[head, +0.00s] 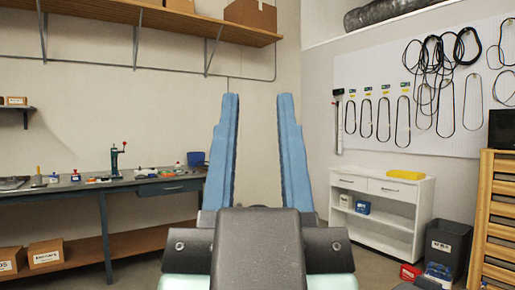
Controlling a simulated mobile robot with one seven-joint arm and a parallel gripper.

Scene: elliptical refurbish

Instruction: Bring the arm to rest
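My gripper (258,97) is in the middle of the head view, with its two long blue fingers pointing up. The fingers stand well apart, with only the pale wall showing between them, so it is open and empty. The dark grey body of my gripper fills the bottom centre and hides the floor behind it. No finger visibly touches anything.
A dark workbench (120,187) with small tools runs along the left wall, under a wooden shelf (150,18). At right are a white cabinet (376,232), a black bin (446,245) and a wooden rack (497,215). Looped belts (436,75) hang on a white pegboard.

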